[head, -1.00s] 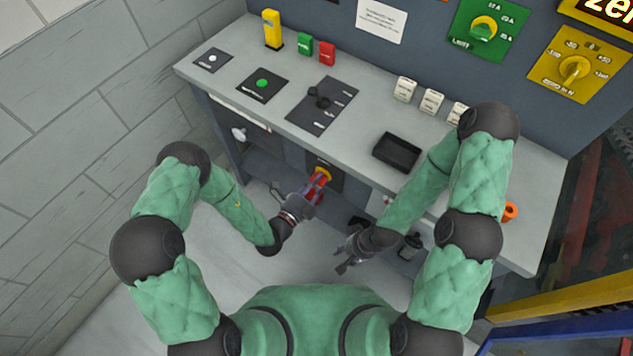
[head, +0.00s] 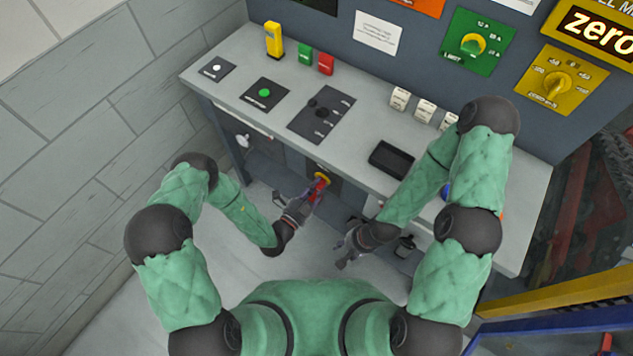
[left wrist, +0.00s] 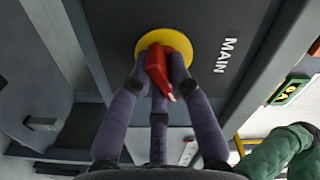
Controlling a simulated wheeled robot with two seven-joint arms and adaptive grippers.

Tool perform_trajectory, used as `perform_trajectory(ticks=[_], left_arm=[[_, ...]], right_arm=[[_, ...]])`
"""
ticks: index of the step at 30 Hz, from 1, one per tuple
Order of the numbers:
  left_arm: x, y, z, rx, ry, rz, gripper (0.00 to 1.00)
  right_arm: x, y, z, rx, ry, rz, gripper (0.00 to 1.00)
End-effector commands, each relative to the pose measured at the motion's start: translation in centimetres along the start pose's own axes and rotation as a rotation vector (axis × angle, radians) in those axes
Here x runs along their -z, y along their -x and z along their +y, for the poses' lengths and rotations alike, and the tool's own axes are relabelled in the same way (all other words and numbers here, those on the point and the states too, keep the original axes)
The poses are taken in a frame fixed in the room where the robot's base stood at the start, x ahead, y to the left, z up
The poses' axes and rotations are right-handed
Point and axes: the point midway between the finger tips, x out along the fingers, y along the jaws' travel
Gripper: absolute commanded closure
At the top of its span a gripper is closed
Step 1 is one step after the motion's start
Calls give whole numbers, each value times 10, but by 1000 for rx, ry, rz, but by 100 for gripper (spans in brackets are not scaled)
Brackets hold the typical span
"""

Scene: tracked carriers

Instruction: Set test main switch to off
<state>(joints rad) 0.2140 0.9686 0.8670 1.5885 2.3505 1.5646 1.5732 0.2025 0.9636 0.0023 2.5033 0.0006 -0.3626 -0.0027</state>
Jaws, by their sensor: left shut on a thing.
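The main switch shows in the left wrist view as a red handle (left wrist: 158,66) on a yellow disc (left wrist: 166,38), on a dark panel marked MAIN. The handle is tilted in that picture, its lower end toward the right. In the head view the yellow disc (head: 322,178) sits under the console's front edge. My left gripper (head: 315,193) is shut on the red handle, its fingers (left wrist: 157,88) on both sides of it and partly hiding it. My right gripper (head: 345,252) is empty, its fingers apart, below the console front to the right.
The grey console top (head: 370,125) juts out above the switch. It carries a black tray (head: 391,159), a dark lever panel (head: 321,114) and several white rockers. A brick wall (head: 70,150) stands at the left. A yellow bar (head: 560,300) is at the lower right.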

Motion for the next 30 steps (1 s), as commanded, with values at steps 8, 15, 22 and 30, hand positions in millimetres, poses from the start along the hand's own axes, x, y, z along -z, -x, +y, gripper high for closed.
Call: perform_trajectory(ticks=[8, 15, 22, 30], left_arm=[[3, 1, -1, -2, 264, -1, 100], [3, 1, -1, -2, 492, -2, 100], [4, 1, -1, -2, 706, -1, 100], [4, 1, -1, -2, 911, -2, 100]], right_arm=[[-1, 26, -9, 0, 0, 0, 60], [-2, 41, -15, 0, 0, 0, 60], [-2, 52, -18, 0, 0, 0, 60], [-2, 59, -21, 0, 0, 0, 60]])
